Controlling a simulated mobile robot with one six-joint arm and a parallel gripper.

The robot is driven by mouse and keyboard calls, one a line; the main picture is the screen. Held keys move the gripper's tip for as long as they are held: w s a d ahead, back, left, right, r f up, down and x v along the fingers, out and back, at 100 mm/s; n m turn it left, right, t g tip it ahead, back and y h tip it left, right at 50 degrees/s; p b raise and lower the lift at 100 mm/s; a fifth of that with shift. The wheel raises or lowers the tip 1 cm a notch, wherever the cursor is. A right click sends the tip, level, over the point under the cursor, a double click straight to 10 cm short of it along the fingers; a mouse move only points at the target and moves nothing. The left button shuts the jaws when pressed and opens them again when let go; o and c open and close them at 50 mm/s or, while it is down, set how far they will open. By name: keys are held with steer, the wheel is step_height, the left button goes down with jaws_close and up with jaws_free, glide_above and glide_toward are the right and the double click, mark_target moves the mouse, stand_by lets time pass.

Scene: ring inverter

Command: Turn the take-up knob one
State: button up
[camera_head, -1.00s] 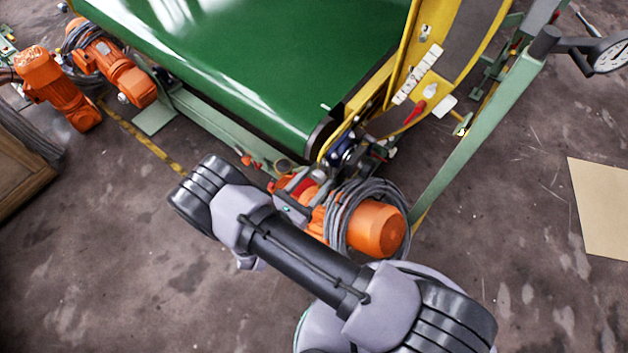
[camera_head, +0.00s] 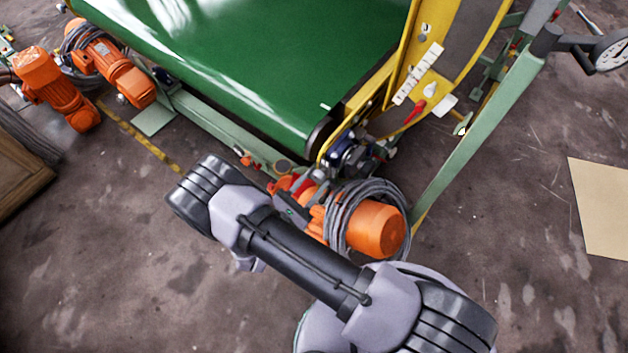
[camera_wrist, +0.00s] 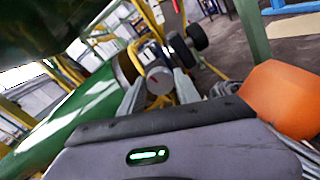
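A round grey knob with a small red mark (camera_wrist: 159,80) shows in the wrist view, straight ahead of my gripper (camera_wrist: 159,88). The two pale fingers stand apart, one on each side of the knob. I cannot tell whether they touch it. In the head view my arm covers most of my gripper, and I cannot pick out the knob there. The green conveyor belt (camera_head: 270,75) ends just beyond my arm.
An orange motor with coiled grey cable (camera_head: 375,230) sits close beside my arm. A yellow frame plate (camera_head: 435,50) and a green leg (camera_head: 475,135) stand to the right. More orange motors (camera_head: 55,88) are at the left. Open floor (camera_head: 110,270) lies at lower left.

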steer(key=o, duration=0.4)
steer(key=shift+c, duration=0.2)
steer(key=p+v, duration=0.3)
steer(key=v, duration=1.4)
steer(key=shift+s+a, duration=0.2)
